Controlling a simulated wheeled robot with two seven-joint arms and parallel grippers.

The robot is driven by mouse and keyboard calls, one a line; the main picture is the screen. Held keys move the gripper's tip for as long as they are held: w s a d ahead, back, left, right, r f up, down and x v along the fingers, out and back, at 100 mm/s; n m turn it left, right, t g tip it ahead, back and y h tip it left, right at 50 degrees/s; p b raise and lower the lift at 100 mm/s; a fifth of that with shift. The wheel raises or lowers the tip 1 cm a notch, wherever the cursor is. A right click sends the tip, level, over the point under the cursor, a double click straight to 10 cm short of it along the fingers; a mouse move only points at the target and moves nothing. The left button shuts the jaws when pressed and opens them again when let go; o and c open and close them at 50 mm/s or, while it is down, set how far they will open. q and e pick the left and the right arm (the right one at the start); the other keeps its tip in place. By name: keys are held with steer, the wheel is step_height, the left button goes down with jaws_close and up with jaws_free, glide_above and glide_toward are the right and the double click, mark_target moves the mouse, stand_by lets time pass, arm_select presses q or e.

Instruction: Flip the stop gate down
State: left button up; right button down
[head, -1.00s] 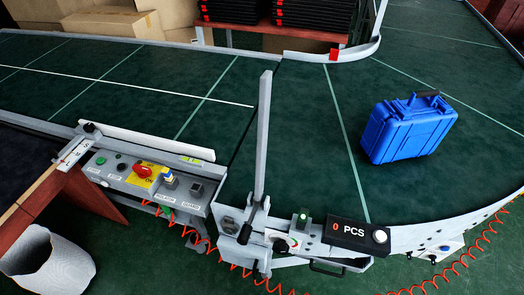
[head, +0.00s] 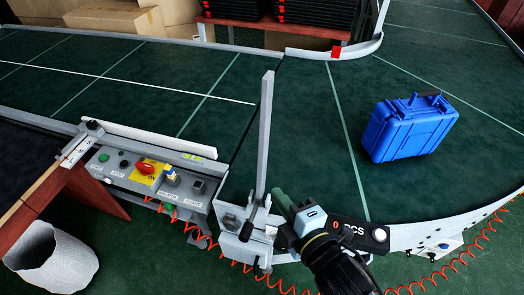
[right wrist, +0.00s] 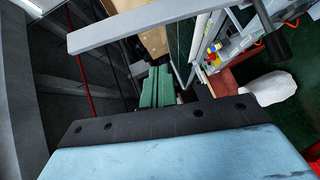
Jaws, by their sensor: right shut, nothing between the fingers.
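The stop gate (head: 264,140) is a grey bar standing upright at the conveyor's near edge, hinged on a bracket with a black-handled lever (head: 245,230). My right gripper (head: 281,200) is just right of the gate's lower part and appears apart from it. Its green fingers are shut and empty, and show together in the right wrist view (right wrist: 158,88). There, a grey bar (right wrist: 150,25), apparently the gate, crosses the top of the picture. My right gripper and wrist hide part of the rail and the counter display. My left gripper is not in view.
A control panel (head: 150,178) with a red switch is left of the gate. The PCS counter (head: 360,234) sits on the near rail. A coiled red hose (head: 470,245) hangs below.

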steer(key=shift+s+a+r+n+y, duration=0.1)
steer(key=shift+r+n+y, duration=0.05)
steer(key=shift+r, duration=0.5)
steer(key=shift+s+a+r+n+y, duration=0.1)
steer(key=shift+r+n+y, duration=0.05)
steer(key=shift+r, duration=0.45)
steer(key=shift+w+t, duration=0.1)
steer(key=shift+t, duration=0.2)
steer(key=w+d+x, duration=0.1)
steer(key=d+x, duration=0.1)
steer(key=x, duration=1)
steer(key=shift+w+f+p, duration=0.3)
steer(key=shift+w+p, duration=0.1)
steer(key=shift+w+d, duration=0.1)
steer(key=shift+d, duration=0.15)
